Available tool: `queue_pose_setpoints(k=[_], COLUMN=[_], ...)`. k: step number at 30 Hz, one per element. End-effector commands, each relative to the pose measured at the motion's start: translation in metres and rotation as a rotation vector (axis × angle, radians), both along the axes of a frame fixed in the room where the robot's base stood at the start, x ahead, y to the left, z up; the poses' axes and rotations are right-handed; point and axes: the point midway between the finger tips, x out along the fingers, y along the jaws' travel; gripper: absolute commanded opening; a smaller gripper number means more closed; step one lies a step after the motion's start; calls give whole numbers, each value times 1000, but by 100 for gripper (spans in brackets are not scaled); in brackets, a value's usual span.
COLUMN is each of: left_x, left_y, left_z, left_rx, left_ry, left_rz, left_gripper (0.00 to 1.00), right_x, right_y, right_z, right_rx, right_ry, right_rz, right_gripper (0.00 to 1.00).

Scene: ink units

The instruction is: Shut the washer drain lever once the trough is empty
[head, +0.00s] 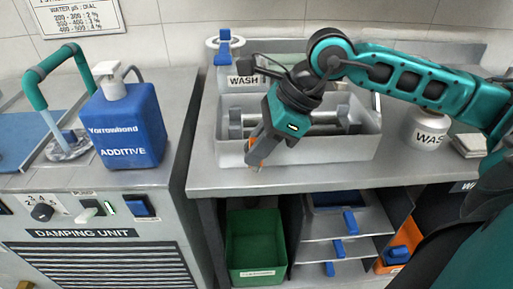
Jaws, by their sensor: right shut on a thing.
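The grey wash trough (335,156) stands on the steel bench, with a "WASH" label at its back left. Rollers or bars show inside it; I cannot tell whether any liquid lies in it, and my arm hides part of it. My right gripper (258,156) points down at the front left wall of the trough and is shut on a small orange part, which looks like the drain lever (252,144). The fingers hide most of this lever, so its angle is unclear. My left gripper is out of view.
A blue additive bottle (132,128) stands on the damping unit (90,233) at left, beside a teal tap (52,66). A white waste pot (425,130) stands right of the trough. A green bin (256,250) and shelves with blue handles are below the bench.

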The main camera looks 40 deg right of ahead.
Motion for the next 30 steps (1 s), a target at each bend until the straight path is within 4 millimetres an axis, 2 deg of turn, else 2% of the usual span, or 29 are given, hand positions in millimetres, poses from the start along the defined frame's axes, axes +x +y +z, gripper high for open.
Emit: queue_pose_setpoints(k=[1, 2, 8, 19, 30], left_x=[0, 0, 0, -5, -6], left_y=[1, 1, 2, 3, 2], left_z=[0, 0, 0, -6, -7], left_rx=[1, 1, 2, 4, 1], left_ry=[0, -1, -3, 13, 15], left_rz=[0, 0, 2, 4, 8], left_gripper=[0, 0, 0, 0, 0], right_x=[0, 0, 0, -2, -19], right_y=[0, 0, 0, -4, -34], right_z=[0, 0, 0, 7, 62], right_rx=[0, 0, 0, -2, -6], right_ry=[0, 0, 0, 0, 0], right_rz=[-1, -1, -1, -2, -6], right_gripper=[0, 18, 38, 38, 38])
